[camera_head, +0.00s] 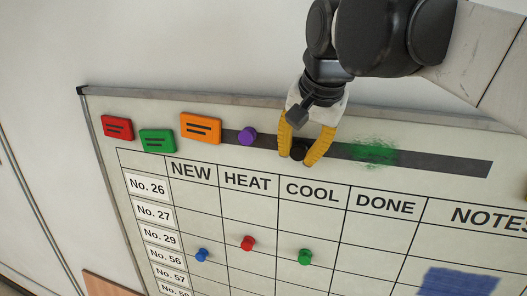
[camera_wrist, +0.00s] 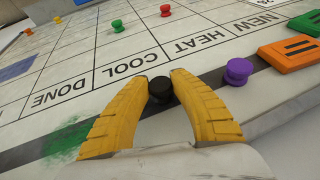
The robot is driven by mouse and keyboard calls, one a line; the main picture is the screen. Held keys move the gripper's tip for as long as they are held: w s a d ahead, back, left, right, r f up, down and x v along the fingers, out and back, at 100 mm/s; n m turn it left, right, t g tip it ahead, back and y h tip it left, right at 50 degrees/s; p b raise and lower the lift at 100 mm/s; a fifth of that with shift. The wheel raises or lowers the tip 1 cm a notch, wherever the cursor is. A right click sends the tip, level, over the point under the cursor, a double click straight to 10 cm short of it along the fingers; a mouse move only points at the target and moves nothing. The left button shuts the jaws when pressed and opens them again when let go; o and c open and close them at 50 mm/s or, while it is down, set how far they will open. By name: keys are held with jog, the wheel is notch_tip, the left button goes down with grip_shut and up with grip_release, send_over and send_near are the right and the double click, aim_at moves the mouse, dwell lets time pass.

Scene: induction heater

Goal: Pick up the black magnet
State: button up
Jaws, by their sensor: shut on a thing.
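The black magnet (camera_head: 299,150) is a small round knob on the dark strip near the top of the whiteboard, above the COOL heading. My gripper (camera_head: 300,157) has yellow fingers, one on each side of the magnet, and is shut on it. In the wrist view the black magnet (camera_wrist: 160,88) sits between the two yellow fingertips (camera_wrist: 160,82). It appears to be still at the board's surface; I cannot tell whether it is touching.
A purple magnet (camera_head: 246,136) is left of my gripper on the same dark strip (camera_head: 440,163). Orange (camera_head: 200,128), green (camera_head: 157,141) and red (camera_head: 117,127) labels are farther left. Blue (camera_head: 202,255), red (camera_head: 247,243) and green (camera_head: 305,257) magnets are in the grid below. A green smudge (camera_head: 374,152) is to the right.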

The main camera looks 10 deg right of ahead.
jog(key=shift+r, duration=0.15)
jog(key=shift+a+r+b, duration=0.1)
jog(key=shift+r+b, duration=0.05)
jog(key=shift+b, duration=0.25)
notch_tip(320, 180, up, 6)
jog(key=r+b, duration=0.1)
jog(key=s+a+b, duration=0.1)
jog(key=s+a, duration=0.5)
jog(key=s, duration=0.5)
jog(key=s+a+b, duration=0.2)
jog(key=s+a, duration=0.5)
jog(key=s, duration=0.5)
jog(key=shift+s+a+f, duration=0.15)
jog(key=shift+f, duration=0.25)
jog(key=shift+b, duration=0.3)
